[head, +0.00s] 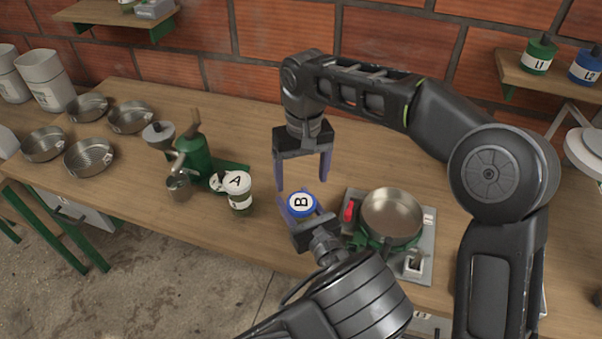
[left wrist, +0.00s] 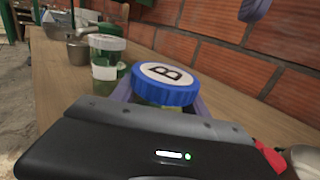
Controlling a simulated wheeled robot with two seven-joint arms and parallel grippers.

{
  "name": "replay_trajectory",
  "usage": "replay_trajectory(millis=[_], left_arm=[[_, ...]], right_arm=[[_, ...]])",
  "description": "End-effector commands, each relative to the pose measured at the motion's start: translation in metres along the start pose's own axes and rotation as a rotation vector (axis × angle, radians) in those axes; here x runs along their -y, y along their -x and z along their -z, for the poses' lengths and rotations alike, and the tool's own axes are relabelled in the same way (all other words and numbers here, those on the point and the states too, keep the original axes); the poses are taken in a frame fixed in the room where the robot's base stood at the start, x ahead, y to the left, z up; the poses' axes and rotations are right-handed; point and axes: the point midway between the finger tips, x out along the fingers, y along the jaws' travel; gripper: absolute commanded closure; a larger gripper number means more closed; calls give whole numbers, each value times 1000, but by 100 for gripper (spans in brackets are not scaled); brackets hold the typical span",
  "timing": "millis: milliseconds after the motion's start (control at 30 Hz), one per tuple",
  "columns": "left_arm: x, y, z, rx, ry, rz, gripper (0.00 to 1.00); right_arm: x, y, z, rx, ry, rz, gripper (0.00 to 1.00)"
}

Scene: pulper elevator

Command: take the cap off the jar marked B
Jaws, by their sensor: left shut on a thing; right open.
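Jar B has a blue cap (head: 301,204) with a white disc marked B; the cap also shows in the left wrist view (left wrist: 167,84). The cap is on the jar, which stands upright at the front of the bench. My left gripper (head: 301,212) is shut around the jar below the cap, hiding most of its body. My right gripper (head: 302,184) is open and empty, pointing down above and behind the cap. One of its fingertips shows at the top of the left wrist view (left wrist: 254,9).
Jar A (head: 239,195), with a white lid, stands left of jar B. A green pulper (head: 194,155) and metal cup (head: 178,187) are farther left. A pan (head: 392,216) on a burner plate with a red knob (head: 349,210) is close on the right. Bench behind is clear.

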Motion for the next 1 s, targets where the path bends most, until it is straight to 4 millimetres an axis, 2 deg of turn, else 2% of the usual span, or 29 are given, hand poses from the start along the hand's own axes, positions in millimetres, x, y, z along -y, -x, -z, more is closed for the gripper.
replay_trajectory(millis=[200,400,800,1000], left_arm=[[0,0,0,0,0,0,100],[0,0,0,0,0,0,100],[0,0,0,0,0,0,100],[0,0,0,0,0,0,100]], right_arm=[[4,4,0,-16,-409,-21,21],[2,4,0,-20,-605,-28,21],[1,4,0,-19,-633,-27,21],[1,-8,0,-17,-633,-28,21]])
